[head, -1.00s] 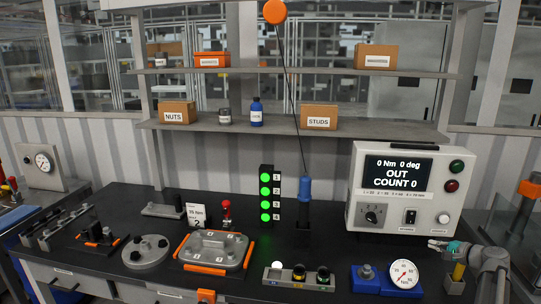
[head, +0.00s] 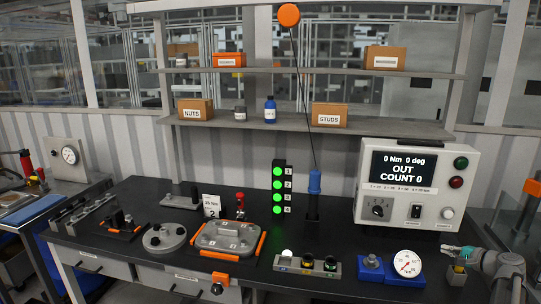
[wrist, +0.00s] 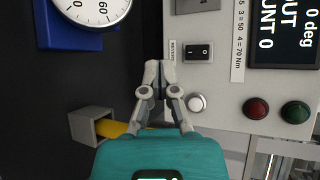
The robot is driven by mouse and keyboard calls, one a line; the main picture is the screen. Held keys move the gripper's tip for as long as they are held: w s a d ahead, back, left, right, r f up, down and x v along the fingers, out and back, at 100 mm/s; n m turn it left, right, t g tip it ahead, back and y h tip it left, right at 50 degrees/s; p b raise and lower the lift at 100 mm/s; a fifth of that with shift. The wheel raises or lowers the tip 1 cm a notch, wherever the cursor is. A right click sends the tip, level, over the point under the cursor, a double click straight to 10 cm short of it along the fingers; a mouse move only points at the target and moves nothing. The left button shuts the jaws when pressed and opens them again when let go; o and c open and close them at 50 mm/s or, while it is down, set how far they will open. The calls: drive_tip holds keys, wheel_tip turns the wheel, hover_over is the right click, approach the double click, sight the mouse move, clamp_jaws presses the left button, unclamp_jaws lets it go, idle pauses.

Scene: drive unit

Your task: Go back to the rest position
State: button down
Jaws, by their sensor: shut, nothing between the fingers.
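My gripper (wrist: 158,72) is shut and empty in the wrist view, its fingertips together beside the front of the grey control box (wrist: 215,105). In the head view my gripper (head: 438,247) is at the right end of the bench, in front of and below the control box (head: 444,196). The box screen reads 0 Nm 0 deg, OUT, COUNT 0. A small holder with a yellow part (head: 456,274) stands just below my gripper; in the wrist view my gripper partly hides the yellow part (wrist: 113,128).
A dial gauge (head: 408,263) on a blue base stands left of my gripper. A tray of sockets (head: 307,268), a grey cover plate (head: 230,238), a green light tower (head: 278,190) and a blue driver (head: 314,182) occupy the bench. Shelves with boxes (head: 330,115) stand behind.

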drive_tip(key=a+f+n+g, duration=0.2)
drive_tip(key=a, duration=0.6)
drive_tip(key=s+a+f+n+g, duration=0.1)
drive_tip(key=a+f+n+g, duration=0.1)
drive_tip(key=a, duration=0.6)
drive_tip(key=a+f+n+g, duration=0.3)
drive_tip(key=a+f, duration=0.1)
drive_tip(key=a, duration=0.4)
drive_tip(key=shift+s+a, duration=0.15)
drive_tip(key=shift+a, duration=0.1)
drive_tip(key=s+a+f+n+g+h, duration=0.2)
drive_tip(key=s+a, duration=0.4)
drive_tip(key=a, duration=0.3)
drive_tip(key=s+a+f+n+g+h, duration=0.3)
drive_tip(key=s+a+n, duration=0.3)
drive_tip(key=a, duration=0.3)
drive_tip(key=shift+s+g+h, duration=0.5)
drive_tip(key=shift+s, duration=0.3)
drive_tip(key=shift+a, duration=0.1)
